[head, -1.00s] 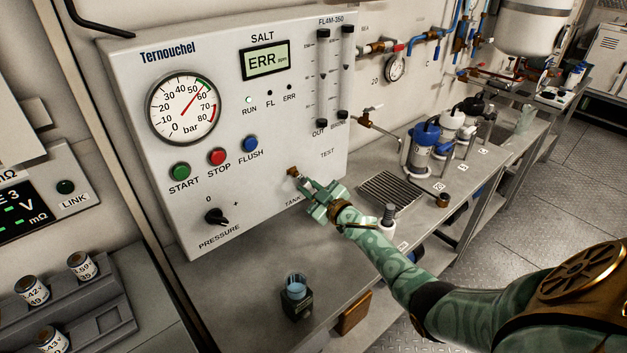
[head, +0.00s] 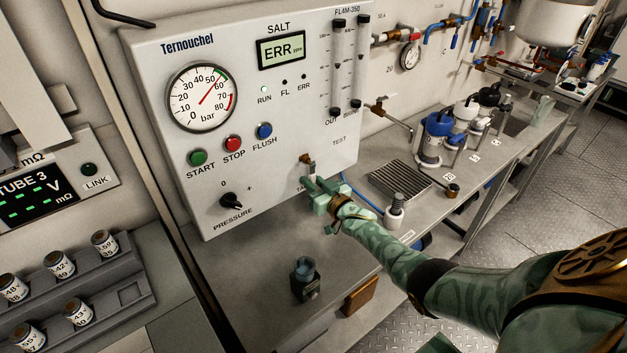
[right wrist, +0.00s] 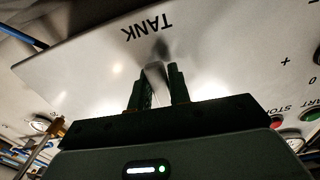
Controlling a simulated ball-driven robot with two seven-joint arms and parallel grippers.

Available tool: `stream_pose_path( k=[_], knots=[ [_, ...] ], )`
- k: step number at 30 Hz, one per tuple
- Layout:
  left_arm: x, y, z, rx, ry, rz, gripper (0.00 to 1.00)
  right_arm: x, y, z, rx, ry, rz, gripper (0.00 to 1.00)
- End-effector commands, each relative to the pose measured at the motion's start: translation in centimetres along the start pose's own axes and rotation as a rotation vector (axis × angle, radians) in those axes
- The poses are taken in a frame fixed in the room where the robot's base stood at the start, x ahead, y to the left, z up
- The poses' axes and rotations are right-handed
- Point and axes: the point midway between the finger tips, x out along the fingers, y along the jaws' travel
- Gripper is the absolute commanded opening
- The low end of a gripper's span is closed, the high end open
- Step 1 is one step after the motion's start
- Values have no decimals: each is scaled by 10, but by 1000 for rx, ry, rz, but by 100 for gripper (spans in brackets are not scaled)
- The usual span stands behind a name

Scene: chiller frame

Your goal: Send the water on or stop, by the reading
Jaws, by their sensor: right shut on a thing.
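The panel's SALT display (head: 281,50) reads ERR. The round bar gauge (head: 203,97) has its red needle between 50 and 60. A brass valve (head: 307,162) sticks out of the panel above the TANK label, which my right gripper (head: 320,190) partly covers. That gripper is shut just below the valve's brass body. In the right wrist view its fingers (right wrist: 158,88) close on a pale, narrow valve handle (right wrist: 157,80) near the word TANK. My left gripper is out of view.
START (head: 198,158), STOP (head: 233,144) and FLUSH (head: 264,131) buttons and a black pressure knob (head: 231,201) are on the panel. A small dark holder with a bluish cup (head: 305,275) stands on the bench below. A drain grate (head: 400,180) lies right of my gripper.

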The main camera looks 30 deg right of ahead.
Motion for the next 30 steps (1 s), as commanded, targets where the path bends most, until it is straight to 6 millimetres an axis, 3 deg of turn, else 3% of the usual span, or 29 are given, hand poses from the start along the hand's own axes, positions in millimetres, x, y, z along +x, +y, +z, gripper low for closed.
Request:
stream_pose_path(
  k=[11,12,14,15,25,30],
  knots=[
    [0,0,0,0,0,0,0,-1,-6,4,16,-3,-7,0],
    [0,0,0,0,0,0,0,-1,-6,4,16,-3,-7,22],
    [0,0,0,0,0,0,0,-1,-6,4,16,-4,-7,38],
    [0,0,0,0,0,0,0,0,-5,4,15,-3,-7,40],
    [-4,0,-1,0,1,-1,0,-5,-3,1,10,-2,-3,40],
    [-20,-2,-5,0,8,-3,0,-35,-3,-2,10,-3,-4,40]
  ],
)
